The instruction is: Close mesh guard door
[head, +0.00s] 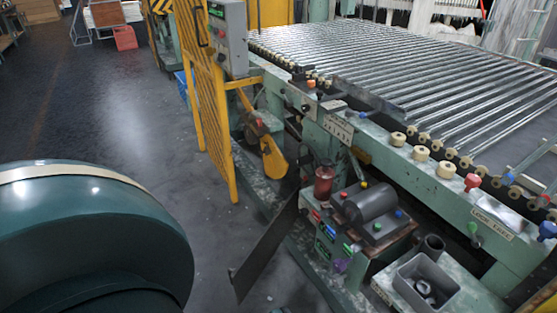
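The yellow mesh guard door (205,80) stands upright at the upper middle of the head view, beside the green machine frame (375,150). Its panel runs from the top edge down to a yellow post foot near the floor. A gap with a yellow lever part (273,158) shows between the panel and the frame. I cannot tell for certain how far the door is swung or where its hinge is. Neither of my grippers shows.
A grey control box (230,38) is next to the door. A dark flat panel (264,250) slants beside a motor unit (370,205). A grey bin (426,283) sits lower right. The aisle floor (110,115) is clear; a red crate (125,38) stands far back.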

